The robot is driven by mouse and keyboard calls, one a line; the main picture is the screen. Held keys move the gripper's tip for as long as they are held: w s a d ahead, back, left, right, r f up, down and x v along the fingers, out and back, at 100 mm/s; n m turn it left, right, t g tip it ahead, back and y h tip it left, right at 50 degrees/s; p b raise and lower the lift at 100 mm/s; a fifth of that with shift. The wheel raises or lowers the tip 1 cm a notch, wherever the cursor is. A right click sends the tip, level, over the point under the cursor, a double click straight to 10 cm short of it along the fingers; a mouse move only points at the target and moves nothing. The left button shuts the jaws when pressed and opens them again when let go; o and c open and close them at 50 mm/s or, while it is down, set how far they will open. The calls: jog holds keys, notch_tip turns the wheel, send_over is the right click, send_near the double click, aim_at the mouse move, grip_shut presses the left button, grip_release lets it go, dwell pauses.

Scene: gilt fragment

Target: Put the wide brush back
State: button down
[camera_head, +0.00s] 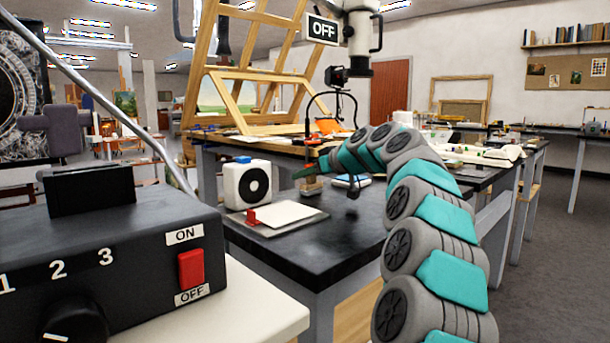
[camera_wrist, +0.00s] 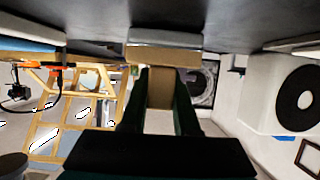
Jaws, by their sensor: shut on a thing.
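My gripper (camera_wrist: 161,85) is shut on the wide brush (camera_wrist: 162,56). In the wrist view the brush's wooden handle lies between the two dark fingers, and its broad end is close to the dark tabletop (camera_wrist: 60,20). In the head view my gripper (camera_head: 305,172) reaches left over the black table (camera_head: 345,230), and the brush (camera_head: 312,187) shows as a small wooden piece under it. I cannot tell whether the brush touches the table. No place for the brush is clearly identifiable.
A white box with a black disc (camera_head: 247,183) stands left of the brush. A flat tray with a white sheet and red block (camera_head: 322,215) lies in front. A small dark object (camera_head: 352,212) is to the right. A switch box (camera_head: 120,255) fills the near left.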

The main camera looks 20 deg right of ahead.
jog(key=shift+f, duration=0.1)
jog(key=c, duration=0.7)
grip_release()
jog(key=shift+o, duration=0.2)
jog(key=shift+r, duration=0.2)
jog(key=v, duration=1.2)
jog(key=shift+b, duration=0.4)
